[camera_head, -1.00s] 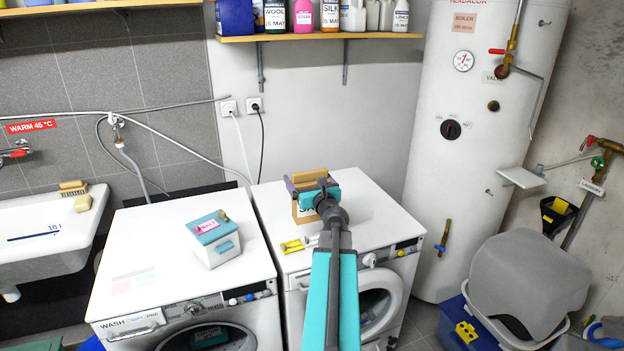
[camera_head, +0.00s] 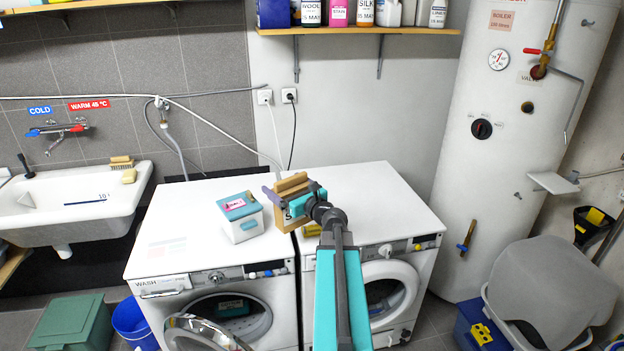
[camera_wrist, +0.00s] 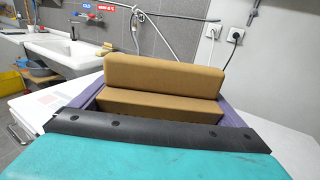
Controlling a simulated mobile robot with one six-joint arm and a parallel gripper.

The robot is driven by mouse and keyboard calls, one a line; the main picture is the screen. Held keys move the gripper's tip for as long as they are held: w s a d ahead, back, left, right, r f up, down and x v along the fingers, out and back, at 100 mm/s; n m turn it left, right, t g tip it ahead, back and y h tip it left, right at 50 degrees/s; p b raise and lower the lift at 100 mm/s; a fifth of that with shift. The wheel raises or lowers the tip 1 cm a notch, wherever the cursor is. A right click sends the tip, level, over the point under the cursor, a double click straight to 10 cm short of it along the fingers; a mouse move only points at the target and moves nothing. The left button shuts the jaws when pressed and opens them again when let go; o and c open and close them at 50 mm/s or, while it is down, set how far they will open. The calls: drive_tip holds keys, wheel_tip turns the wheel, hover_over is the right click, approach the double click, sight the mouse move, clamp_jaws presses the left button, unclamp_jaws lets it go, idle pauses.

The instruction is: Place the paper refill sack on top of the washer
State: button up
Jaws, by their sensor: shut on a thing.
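The brown paper refill sack (camera_head: 284,214) is held in my gripper (camera_head: 292,198), whose jaws are shut on it. In the wrist view the sack (camera_wrist: 165,77) fills the space between purple jaw parts, and its lower part is hidden. The washer (camera_head: 178,212) is the left white machine, marked WASH, with its round door open. My gripper and the sack are by the seam between the two machines, right of a white box with a teal lid (camera_head: 240,217) on the washer. I cannot tell whether the sack touches a surface.
The washer's top has free room left of the lidded box. A sink (camera_head: 75,200) is at left, a boiler (camera_head: 490,150) at right.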

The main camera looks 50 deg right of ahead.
drive_tip(key=w+a+f+n+g+y, duration=0.1)
drive_tip(key=w+a+f+n+y, duration=0.2)
drive_tip(key=a, duration=0.7)
drive_tip(key=w+a+n+y, duration=0.15)
drive_tip(key=a+y, duration=0.35)
drive_tip(key=a, duration=0.5)
drive_tip(key=w+a+f+n+g+y, duration=0.1)
drive_tip(key=w+a+f+n+y, duration=0.2)
drive_tip(key=a, duration=0.7)
drive_tip(key=s+a+f+n+g+y+b, duration=0.2)
drive_tip(key=a+f+b, duration=0.3)
drive_tip(key=a, duration=0.4)
drive_tip(key=s+a+f+n+g+y+b, duration=0.3)
drive_tip(key=a+f+y+b, duration=0.1)
drive_tip(key=a, duration=0.5)
drive_tip(key=shift+s+a+f+y+b, duration=0.3)
drive_tip(key=shift+f+y+b, duration=0.15)
drive_tip(key=shift+f, duration=0.2)
drive_tip(key=shift+d, duration=0.15)
